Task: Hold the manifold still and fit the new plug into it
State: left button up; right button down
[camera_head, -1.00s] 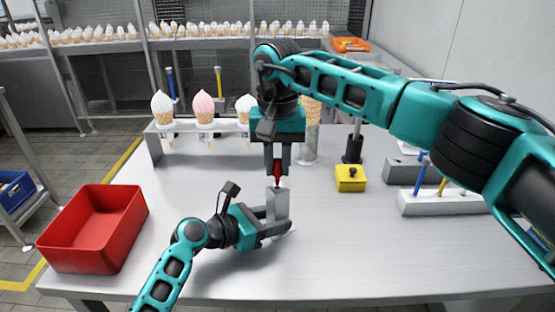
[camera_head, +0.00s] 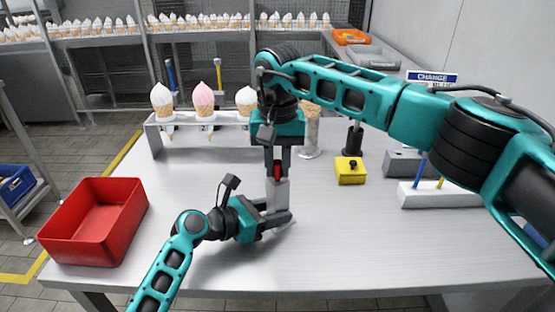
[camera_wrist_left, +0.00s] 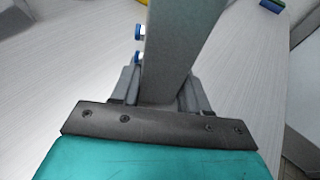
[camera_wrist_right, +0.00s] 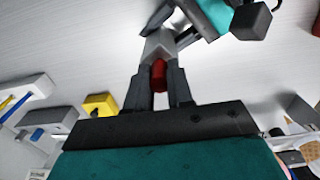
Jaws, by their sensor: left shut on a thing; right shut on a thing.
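The manifold (camera_head: 277,194) is a grey upright block on the table. My left gripper (camera_head: 276,219) is shut on its lower part; in the left wrist view the manifold (camera_wrist_left: 178,50) rises between the fingers, with blue-and-white fittings (camera_wrist_left: 138,45) on one side. My right gripper (camera_head: 278,172) is directly above the manifold and shut on a red plug (camera_wrist_right: 158,76). In the right wrist view the plug is between the fingers and meets the end of the manifold (camera_wrist_right: 157,46). How deep it sits is hidden by the fingers.
A red bin (camera_head: 92,225) stands at the left of the table. A rack with ice cream cones (camera_head: 203,98) is at the back. A yellow box with a black knob (camera_head: 350,172) and a white block with coloured pegs (camera_head: 440,194) are at the right. The table's front is clear.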

jog(key=shift+f, duration=0.4)
jog(key=c, duration=0.9)
grip_release()
notch_tip(320, 180, up, 12)
pick_arm(q)
jog(key=o, duration=1.4)
